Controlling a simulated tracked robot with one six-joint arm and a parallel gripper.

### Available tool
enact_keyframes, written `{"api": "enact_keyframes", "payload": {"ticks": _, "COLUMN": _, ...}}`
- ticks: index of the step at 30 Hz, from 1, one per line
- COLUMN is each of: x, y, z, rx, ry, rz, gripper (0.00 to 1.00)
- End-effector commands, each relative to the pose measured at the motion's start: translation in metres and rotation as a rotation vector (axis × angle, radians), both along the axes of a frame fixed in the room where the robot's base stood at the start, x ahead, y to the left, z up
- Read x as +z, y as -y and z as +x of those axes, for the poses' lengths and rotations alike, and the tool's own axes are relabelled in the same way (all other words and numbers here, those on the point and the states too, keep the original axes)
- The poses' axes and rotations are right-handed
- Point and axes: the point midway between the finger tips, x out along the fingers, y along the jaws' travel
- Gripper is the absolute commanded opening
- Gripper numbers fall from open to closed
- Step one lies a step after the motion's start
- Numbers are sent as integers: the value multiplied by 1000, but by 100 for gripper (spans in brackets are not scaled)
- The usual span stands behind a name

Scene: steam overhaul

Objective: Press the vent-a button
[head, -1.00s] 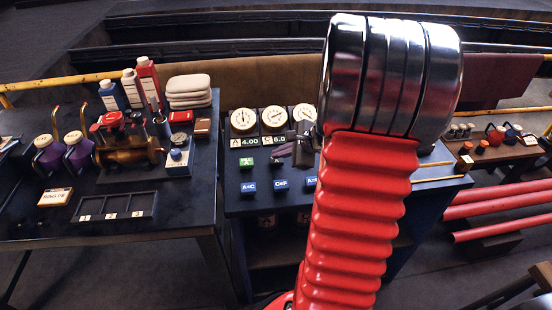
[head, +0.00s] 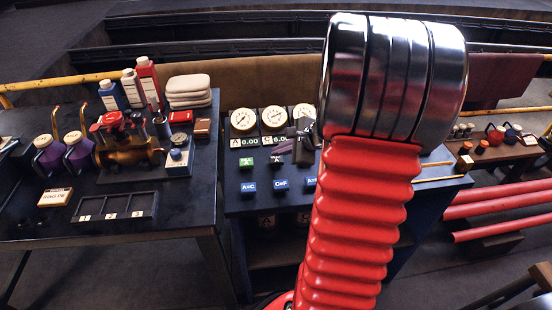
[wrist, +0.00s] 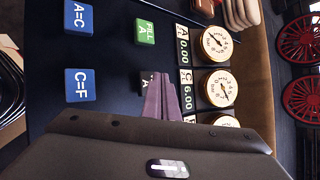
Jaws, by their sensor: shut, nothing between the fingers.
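The vent-a button is a small dark button (head: 277,160) with a white label ending in "A", right of the green "FILL A" button (head: 248,162) on the blue-black console. In the wrist view, its label (wrist: 146,76) is partly hidden by my fingers. My gripper (head: 282,149) is shut and empty, its purple-grey fingertips close to that button, apparently just above it. The wrist view shows the closed fingers (wrist: 160,78) too. The A display (head: 248,142) reads 0.00, under the leftmost round gauge (head: 243,121).
Blue "A=C" (head: 249,187) and "C=F" (head: 281,185) buttons sit in front. The C display (wrist: 187,90) reads 6.00. My red arm hides the console's right part. A separate table (head: 195,215) at left holds bottles, a brass device and a dark tray.

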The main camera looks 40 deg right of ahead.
Motion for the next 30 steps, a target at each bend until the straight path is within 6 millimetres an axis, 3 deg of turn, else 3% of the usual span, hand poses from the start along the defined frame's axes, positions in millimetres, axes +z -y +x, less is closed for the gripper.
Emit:
{"api": "enact_keyframes", "payload": {"ticks": 5, "x": 4, "y": 0, "z": 0, "rx": 1, "ry": 1, "rz": -2, "gripper": 0}}
{"api": "enact_keyframes", "payload": {"ticks": 30, "x": 59, "y": 0, "z": 0, "rx": 0, "ry": 1, "rz": -1, "gripper": 0}}
